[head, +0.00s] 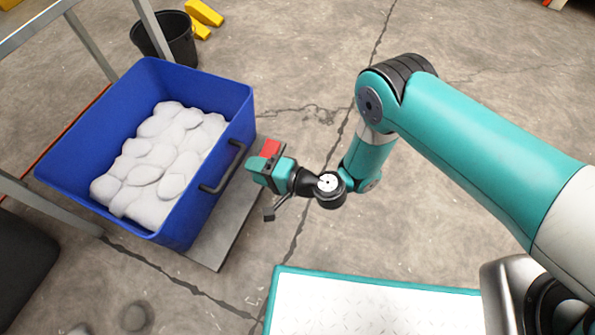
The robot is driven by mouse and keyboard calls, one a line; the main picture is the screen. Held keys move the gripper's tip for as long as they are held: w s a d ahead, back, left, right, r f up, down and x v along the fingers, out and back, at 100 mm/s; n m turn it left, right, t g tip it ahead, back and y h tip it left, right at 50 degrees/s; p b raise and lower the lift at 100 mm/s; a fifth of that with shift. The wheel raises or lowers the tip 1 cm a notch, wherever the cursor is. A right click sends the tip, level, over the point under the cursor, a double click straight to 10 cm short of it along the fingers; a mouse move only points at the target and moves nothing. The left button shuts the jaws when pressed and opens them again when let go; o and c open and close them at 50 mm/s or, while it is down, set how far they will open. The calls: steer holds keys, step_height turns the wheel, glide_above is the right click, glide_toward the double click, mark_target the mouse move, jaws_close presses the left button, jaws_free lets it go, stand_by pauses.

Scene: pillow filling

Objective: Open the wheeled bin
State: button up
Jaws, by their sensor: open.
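The blue bin (205,85) stands at the left, open at the top, with white rounded stuffing (155,160) inside. No wheels show on it. A dark bar handle (222,172) sits on its right wall. My gripper (259,165) is just right of the handle, above the floor. Its jaws are open, and I see nothing held between them. The handle appears outside the jaws. The exact gap between gripper and handle is hard to judge from this view.
A grey flat slab (233,225) lies under the bin's right side. Grey metal frame posts (90,45) stand around the bin's left and back. A black bucket (178,42) and yellow pieces (205,13) are behind it. The cracked concrete floor (300,70) is open to the right.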

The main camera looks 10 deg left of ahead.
steer(key=p+v, duration=1)
steer(key=p, duration=0.6)
steer(key=shift+d, duration=0.25)
steer(key=shift+s, duration=0.15)
